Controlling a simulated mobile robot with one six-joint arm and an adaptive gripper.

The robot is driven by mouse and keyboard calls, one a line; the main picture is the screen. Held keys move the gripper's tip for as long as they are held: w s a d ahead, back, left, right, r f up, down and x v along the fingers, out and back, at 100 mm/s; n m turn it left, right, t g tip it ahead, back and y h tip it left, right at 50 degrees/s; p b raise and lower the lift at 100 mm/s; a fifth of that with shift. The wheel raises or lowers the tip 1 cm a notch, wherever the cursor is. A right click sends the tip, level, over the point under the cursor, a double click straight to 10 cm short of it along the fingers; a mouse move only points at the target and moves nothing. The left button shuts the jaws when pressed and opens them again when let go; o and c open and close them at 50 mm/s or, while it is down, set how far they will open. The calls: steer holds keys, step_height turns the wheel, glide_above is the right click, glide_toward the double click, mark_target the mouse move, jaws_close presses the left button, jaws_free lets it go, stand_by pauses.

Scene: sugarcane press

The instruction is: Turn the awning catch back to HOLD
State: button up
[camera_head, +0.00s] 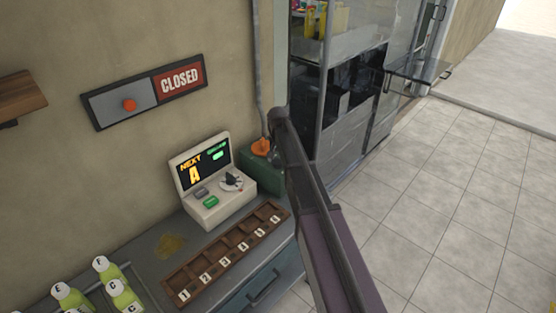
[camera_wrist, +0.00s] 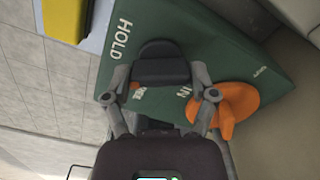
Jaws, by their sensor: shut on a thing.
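The green box (camera_wrist: 225,45) fills much of the wrist view. It carries the word HOLD at upper left, a partly covered word by a small orange mark, and IN near an orange knob (camera_wrist: 240,100). My gripper (camera_wrist: 160,75) is over the box, its fingers on either side of a dark block that seems to be the awning catch (camera_wrist: 160,62). The contact is partly hidden. The orange knob is just right of my right finger. In the head view the green box (camera_head: 262,174) stands beside the display unit, and my arm hides part of it.
A display unit (camera_head: 215,178) reading NEXT A and a numbered wooden tray (camera_head: 228,258) are on the counter. Several bottles (camera_head: 105,290) stand at lower left. A CLOSED sign (camera_head: 145,90) hangs on the wall. A glass cabinet (camera_head: 350,110) stands behind my arm. Tiled floor (camera_head: 440,200) is clear at right.

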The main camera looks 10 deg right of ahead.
steer(key=m, duration=0.6)
steer(key=shift+s, duration=0.1)
stand_by(0.3)
steer(key=o, duration=1)
steer(key=shift+n, duration=0.3)
